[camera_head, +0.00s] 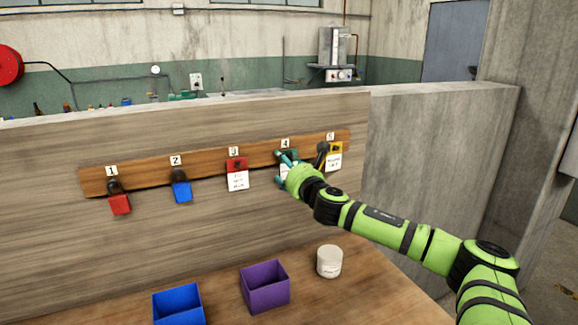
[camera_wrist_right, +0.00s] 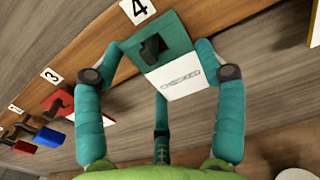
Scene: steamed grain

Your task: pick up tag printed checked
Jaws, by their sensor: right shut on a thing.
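A tag with a teal-green top and a white lower part with dark print (camera_wrist_right: 180,84) hangs at hook 4 on the wooden rail (camera_head: 205,169). In the right wrist view a dark hook or knob shows at its teal part. My right gripper (camera_head: 287,168) is at this tag, and its teal fingers are shut on the tag's sides. In the head view the gripper hides much of the tag. A red-topped white tag with print (camera_head: 237,181) hangs at 3, and a yellow-topped white one (camera_head: 334,162) at 5. My left gripper is not in view.
A red tag (camera_head: 120,204) hangs at 1 and a blue tag (camera_head: 182,191) at 2. A blue box (camera_head: 178,306), a purple box (camera_head: 265,290) and a white jar (camera_head: 329,262) stand on the table below. The board between rail and table is clear.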

